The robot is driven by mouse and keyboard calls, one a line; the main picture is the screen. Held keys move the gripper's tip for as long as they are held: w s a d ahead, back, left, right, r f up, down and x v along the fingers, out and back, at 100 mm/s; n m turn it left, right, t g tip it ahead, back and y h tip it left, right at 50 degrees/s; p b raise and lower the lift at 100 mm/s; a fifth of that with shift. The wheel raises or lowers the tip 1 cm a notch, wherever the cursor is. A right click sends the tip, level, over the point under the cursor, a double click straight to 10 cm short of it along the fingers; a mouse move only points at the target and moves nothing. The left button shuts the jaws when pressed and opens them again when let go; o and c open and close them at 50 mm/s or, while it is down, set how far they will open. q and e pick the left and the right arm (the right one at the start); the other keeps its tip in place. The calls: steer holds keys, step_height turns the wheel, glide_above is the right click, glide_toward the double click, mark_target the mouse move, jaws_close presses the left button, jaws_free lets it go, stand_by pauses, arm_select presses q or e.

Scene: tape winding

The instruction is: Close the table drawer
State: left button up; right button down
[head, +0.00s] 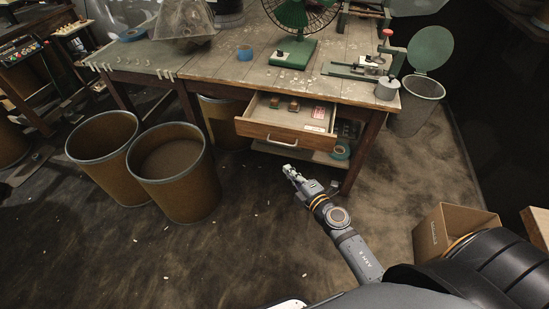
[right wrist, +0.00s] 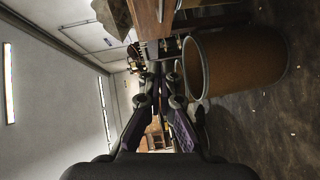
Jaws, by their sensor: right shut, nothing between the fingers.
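The table drawer (head: 287,125) is pulled out from the wooden table (head: 338,92), under its front edge. It has a wooden front with a light handle, and a few small items lie inside. My right gripper (head: 290,172) is shut and empty, in front of and below the drawer, apart from it in the head view. In the right wrist view my right gripper (right wrist: 158,72) has its fingers together, with wooden furniture (right wrist: 150,18) beyond at the top. My left gripper is not in the head view.
Two brown bins (head: 178,170) (head: 105,150) stand left of the drawer; one also shows in the right wrist view (right wrist: 232,62). A cardboard box (head: 440,232) stands at the lower right. A green fan (head: 296,25) stands on the table. The floor before the drawer is mostly clear.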

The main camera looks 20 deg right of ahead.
steer(key=w, duration=0.2)
glide_toward(272, 142)
steer(key=w+a, duration=0.2)
steer(key=a, duration=0.1)
arm_select(q)
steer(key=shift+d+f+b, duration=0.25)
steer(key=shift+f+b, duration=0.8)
steer(key=shift+b, duration=0.05)
arm_select(e)
steer(key=w, duration=0.1)
steer(key=w+d, duration=0.1)
steer(key=w+f, duration=0.1)
steer(key=shift+w+d, duration=0.3)
steer(key=shift+w, duration=0.05)
steer(key=shift+w, duration=0.1)
